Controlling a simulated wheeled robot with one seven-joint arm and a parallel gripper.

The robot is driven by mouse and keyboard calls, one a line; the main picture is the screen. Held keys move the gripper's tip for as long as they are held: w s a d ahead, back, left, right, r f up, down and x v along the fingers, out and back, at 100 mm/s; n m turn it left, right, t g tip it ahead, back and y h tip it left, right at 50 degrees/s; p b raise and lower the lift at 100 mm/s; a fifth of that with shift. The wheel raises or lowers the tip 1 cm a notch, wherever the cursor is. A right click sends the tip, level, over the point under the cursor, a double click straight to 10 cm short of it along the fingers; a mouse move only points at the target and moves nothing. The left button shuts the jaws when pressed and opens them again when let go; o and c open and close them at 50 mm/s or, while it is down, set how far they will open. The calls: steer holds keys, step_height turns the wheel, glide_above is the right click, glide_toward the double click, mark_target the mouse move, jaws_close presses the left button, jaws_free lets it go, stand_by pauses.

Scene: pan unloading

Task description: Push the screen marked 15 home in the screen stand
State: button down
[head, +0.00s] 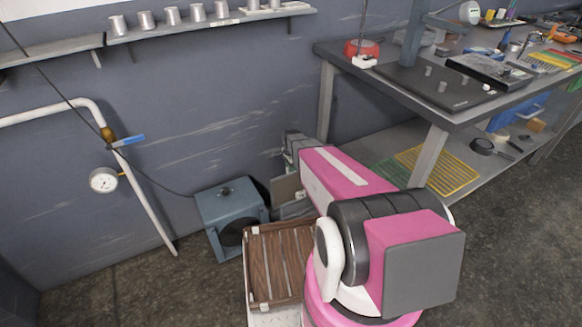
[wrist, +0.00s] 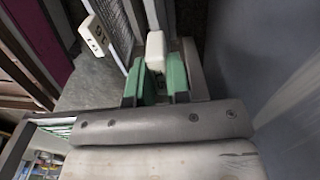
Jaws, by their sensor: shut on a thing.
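In the wrist view my gripper (wrist: 160,84) has green fingertips, closed on a white tab (wrist: 155,50). A pale frame bar runs up behind the tab. Just left are wire mesh (wrist: 115,22) and a pale bar with a white tag (wrist: 95,35), its dark digits sideways, apparently a 1 and a 5. This looks like the screen marked 15, and the tab appears to belong to it, but the join is hidden. A grey post stands right of the fingers; I cannot tell whether it is the stand.
In the head view a blue-grey box (head: 228,212) and a slatted wooden crate (head: 277,265) stand close left of my arm. A workbench (head: 437,112) with a lower shelf is at right. A wall pipe with a gauge (head: 103,180) is at left. Floor is clear at lower left.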

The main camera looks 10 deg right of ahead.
mark_target(291, 178)
steer(key=shift+f, duration=4.2)
stand_by(2.9)
steer(key=c, duration=1)
jaws_free()
